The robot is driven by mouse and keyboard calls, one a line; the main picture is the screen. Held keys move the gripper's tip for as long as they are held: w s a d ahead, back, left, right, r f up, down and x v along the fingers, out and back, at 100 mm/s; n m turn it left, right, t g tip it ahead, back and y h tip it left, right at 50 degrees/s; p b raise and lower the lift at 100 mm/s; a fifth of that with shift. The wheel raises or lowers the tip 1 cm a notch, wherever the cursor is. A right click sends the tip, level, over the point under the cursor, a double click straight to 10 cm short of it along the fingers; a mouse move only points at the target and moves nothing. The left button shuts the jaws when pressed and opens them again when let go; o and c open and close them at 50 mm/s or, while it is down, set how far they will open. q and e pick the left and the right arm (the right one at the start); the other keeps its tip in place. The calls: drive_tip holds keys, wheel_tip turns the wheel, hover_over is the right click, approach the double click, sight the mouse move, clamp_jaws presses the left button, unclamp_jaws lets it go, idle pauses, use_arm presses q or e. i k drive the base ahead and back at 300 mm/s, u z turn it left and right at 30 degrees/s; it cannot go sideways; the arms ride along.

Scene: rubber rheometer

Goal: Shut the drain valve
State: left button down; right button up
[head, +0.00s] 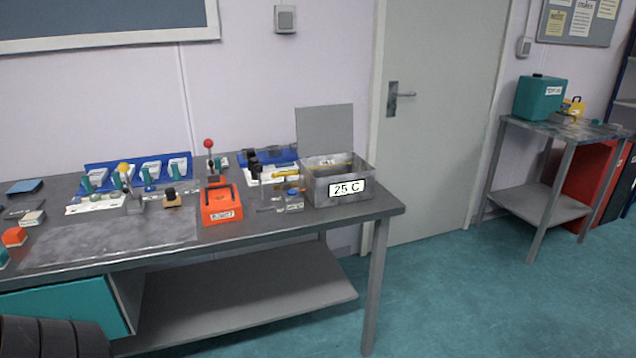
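A grey metal bath (328,186) with its lid raised stands at the right end of the bench, labelled "25 C". A yellow lever (286,175) sticks out level at its left side, beside a dark upright fitting (256,170). Neither of my grippers is in view.
The grey bench (375,207) also holds an orange box (221,205), a red-knobbed lever (209,144) and a blue rack (138,166). A second table (556,128) with a teal canister (539,97) stands right. The floor between is clear.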

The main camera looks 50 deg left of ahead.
sight(273, 176)
drive_tip(key=u, duration=0.05)
drive_tip(key=i, duration=1.55)
drive_tip(key=u, duration=1.45)
drive_tip(key=i, duration=0.4)
drive_tip(key=u, duration=0.35)
